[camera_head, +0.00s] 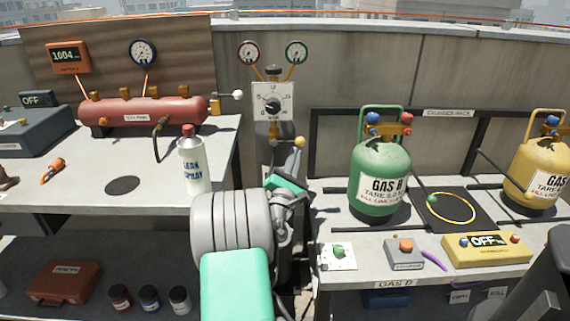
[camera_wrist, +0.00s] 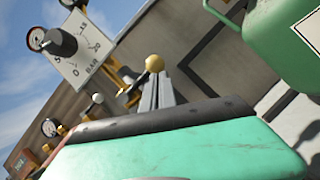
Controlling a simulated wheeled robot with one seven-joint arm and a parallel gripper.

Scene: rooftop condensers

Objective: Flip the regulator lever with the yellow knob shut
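The regulator (camera_head: 272,103) is a white dial plate with a black knob, on a post between the two benches. It also shows at the upper left of the wrist view (camera_wrist: 76,45). Below the dial, a short lever ends in a yellow knob (camera_head: 299,142) and points right in the head view. In the wrist view the yellow knob (camera_wrist: 155,63) appears just beyond the tips of my gripper (camera_wrist: 156,78). Its two grey fingers stand close together with nothing visible between them. I cannot tell whether they touch the knob. In the head view my wrist hides the fingers.
A white-knobbed lever (camera_head: 238,94) sticks out from the red tank (camera_head: 140,110) at left. A leak spray bottle (camera_head: 193,160) stands at the left bench's edge. A green gas cylinder (camera_head: 381,175) stands on the right bench, near my arm. Two gauges (camera_head: 272,53) sit above the regulator.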

